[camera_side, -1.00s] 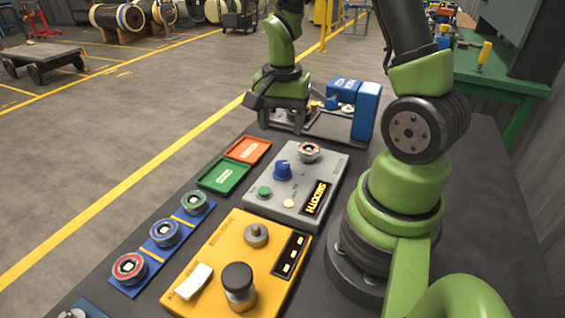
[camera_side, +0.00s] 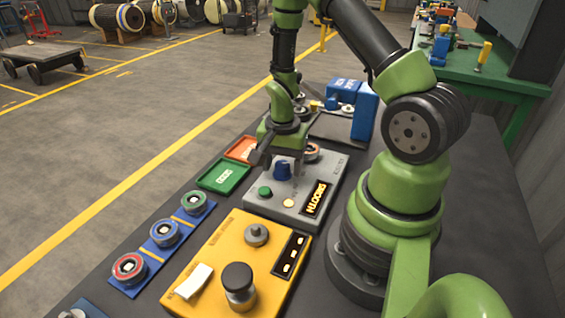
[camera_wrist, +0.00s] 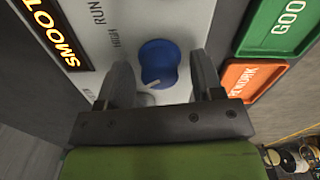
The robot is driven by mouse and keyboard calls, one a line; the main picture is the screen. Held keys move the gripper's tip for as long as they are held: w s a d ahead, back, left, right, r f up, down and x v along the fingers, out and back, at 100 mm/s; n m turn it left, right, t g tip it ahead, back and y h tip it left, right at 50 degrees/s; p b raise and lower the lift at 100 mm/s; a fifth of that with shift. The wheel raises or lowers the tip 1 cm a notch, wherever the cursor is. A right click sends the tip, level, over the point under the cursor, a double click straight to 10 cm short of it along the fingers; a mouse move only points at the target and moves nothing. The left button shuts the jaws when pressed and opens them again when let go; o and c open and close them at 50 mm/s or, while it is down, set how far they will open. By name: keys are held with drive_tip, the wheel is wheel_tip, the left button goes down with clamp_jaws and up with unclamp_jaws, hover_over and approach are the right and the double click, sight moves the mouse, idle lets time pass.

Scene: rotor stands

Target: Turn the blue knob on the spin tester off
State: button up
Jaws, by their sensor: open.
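The spin tester is a grey box (camera_side: 262,205) on the dark bench, with a lit display reading "SMOOTH" (camera_side: 314,198). Its blue knob (camera_side: 282,172) stands on the top face below my gripper (camera_side: 283,158). In the wrist view the blue knob (camera_wrist: 158,64) lies between and just beyond the two fingers of my gripper (camera_wrist: 162,80), with a white pointer mark on it and the word "RUN" printed nearby. My gripper is open, with a gap showing on both sides of the knob. A rotor (camera_side: 312,152) on the tester is partly hidden behind my gripper.
A green "GOOD" tray (camera_side: 224,178) and an orange "REWORK" tray (camera_side: 240,149) lie left of the tester. A yellow box (camera_side: 215,262) with a black knob stands in front. A blue rack (camera_side: 163,247) holds several rotors. A blue device (camera_side: 364,112) stands behind.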

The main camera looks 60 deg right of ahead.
drive_tip(key=shift+c, duration=0.4)
drive_tip(key=c, duration=0.8)
drive_tip(key=shift+c, duration=0.2)
drive_tip(key=shift+n, duration=0.4)
drive_tip(key=n, duration=1.3)
drive_tip(key=o, duration=0.9)
drive_tip(key=shift+r, duration=0.1)
